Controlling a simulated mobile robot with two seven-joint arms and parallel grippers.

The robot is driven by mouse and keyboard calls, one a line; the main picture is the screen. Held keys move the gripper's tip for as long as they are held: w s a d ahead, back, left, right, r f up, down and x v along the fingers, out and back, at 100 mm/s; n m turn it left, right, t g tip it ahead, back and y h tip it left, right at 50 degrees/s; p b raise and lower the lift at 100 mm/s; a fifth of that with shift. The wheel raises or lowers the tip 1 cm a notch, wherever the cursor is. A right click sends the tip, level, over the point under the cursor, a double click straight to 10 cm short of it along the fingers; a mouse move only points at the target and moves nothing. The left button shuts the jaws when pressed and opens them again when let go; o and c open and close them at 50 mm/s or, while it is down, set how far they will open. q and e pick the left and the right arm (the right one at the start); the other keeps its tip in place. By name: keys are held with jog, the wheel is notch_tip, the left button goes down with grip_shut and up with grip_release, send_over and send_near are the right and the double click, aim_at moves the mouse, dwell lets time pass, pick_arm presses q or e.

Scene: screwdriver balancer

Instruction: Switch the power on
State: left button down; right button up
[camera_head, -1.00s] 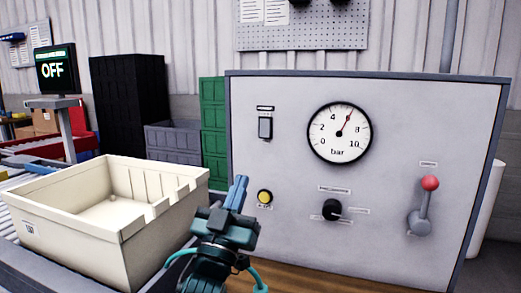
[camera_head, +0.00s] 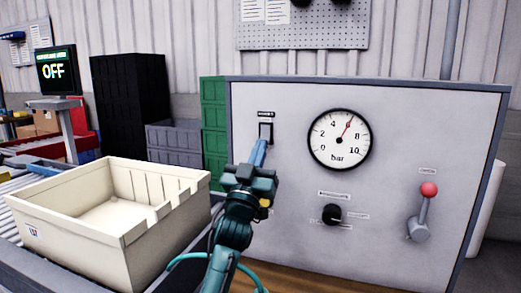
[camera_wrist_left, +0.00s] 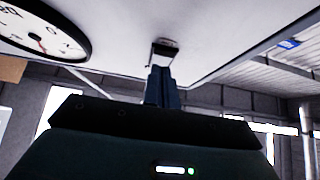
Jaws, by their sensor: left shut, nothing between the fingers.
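The grey control panel (camera_head: 285,150) has a rocker-style switch (camera_head: 265,129) at its upper left, under a small label. My left gripper (camera_head: 259,148) is shut and empty, with its blue fingertips at the lower part of this switch, covering some of it. In the left wrist view the shut fingers (camera_wrist_left: 161,82) point at the switch (camera_wrist_left: 163,50); I cannot tell whether they touch it. My right gripper is not in view.
The panel also carries a round pressure gauge (camera_head: 339,139), a black knob (camera_head: 332,214) and a red-topped lever (camera_head: 424,209). The yellow button (camera_head: 266,202) is mostly hidden by my gripper. A cream crate (camera_head: 75,233) stands left of my arm.

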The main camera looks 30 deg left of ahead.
pick_arm(q)
jog(key=shift+w+a, duration=0.1)
jog(key=shift+w, duration=0.25)
jog(key=shift+f, duration=0.1)
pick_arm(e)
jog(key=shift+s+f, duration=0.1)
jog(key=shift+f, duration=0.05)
pick_arm(q)
jog(key=shift+w+t+b, duration=0.3)
jog(key=shift+b, duration=0.6)
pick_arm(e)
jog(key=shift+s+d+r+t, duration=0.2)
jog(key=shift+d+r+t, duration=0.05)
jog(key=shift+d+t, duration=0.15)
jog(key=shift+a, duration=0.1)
